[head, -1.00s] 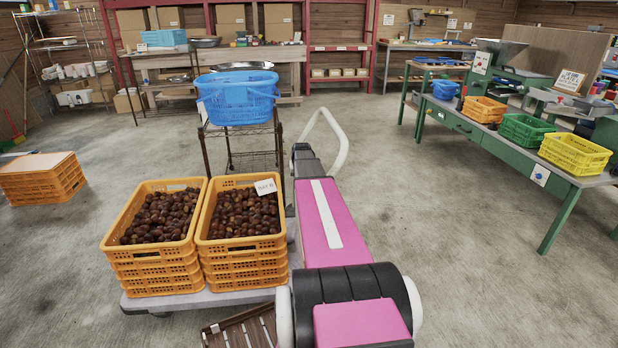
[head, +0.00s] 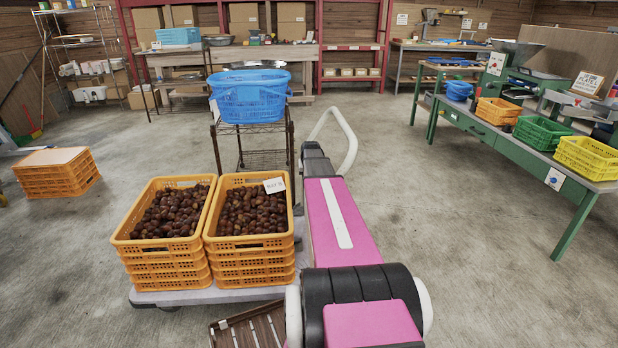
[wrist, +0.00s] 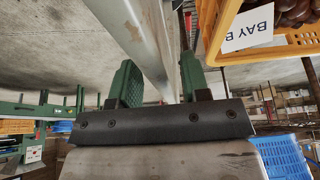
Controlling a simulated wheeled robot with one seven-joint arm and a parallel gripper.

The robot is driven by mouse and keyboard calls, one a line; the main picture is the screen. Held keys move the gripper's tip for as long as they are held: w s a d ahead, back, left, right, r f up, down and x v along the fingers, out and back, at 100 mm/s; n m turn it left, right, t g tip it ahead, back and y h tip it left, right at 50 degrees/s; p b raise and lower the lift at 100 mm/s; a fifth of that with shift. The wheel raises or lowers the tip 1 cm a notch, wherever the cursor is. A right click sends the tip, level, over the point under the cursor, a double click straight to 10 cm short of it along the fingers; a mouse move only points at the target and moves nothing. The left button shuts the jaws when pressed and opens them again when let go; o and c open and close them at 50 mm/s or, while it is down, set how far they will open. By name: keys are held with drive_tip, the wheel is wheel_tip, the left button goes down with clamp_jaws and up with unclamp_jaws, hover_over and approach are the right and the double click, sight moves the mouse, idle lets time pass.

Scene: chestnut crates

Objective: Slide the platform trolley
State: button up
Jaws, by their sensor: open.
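The platform trolley has a low grey deck (head: 220,295) and a pale curved tube handle (head: 349,133) rising at its right side in the head view. Two stacks of orange crates, a left stack (head: 165,268) and a right stack (head: 252,267), stand on the deck; their top crates hold chestnuts. In the wrist view, my gripper (wrist: 157,78) has its two green fingers apart, with the pale handle tube (wrist: 148,40) running between them. I cannot tell whether either finger touches it. In the head view my arm hides the fingers and part of the handle.
A wire rack (head: 255,155) with a blue basket (head: 249,100) stands just behind the trolley. A green bench (head: 520,150) with crates is at right. A low orange crate stack (head: 57,178) is at left. Floor (head: 440,240) between trolley and bench is clear.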

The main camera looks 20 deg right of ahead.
drive_tip(key=v, duration=1)
drive_tip(key=shift+s+r, duration=0.15)
drive_tip(key=shift+r, duration=0.05)
